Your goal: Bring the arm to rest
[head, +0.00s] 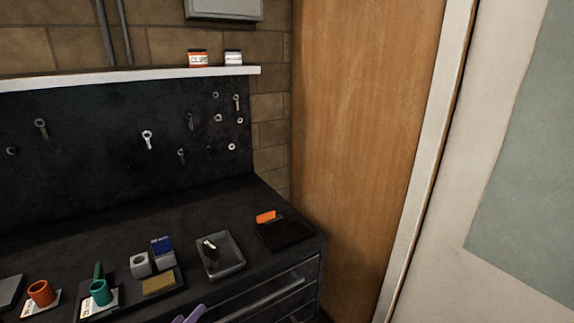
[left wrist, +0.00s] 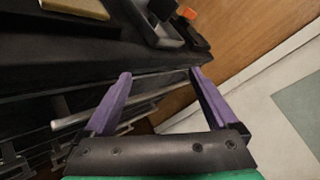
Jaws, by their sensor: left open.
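My left gripper (left wrist: 160,80) shows in the left wrist view with its two purple fingers spread wide and nothing between them. It is in front of the bench's drawer fronts, below the level of the top. In the head view only a purple fingertip of it (head: 190,314) shows at the bottom edge. My right gripper is not in either view.
Drawer handles (left wrist: 90,113) stick out near my left gripper.

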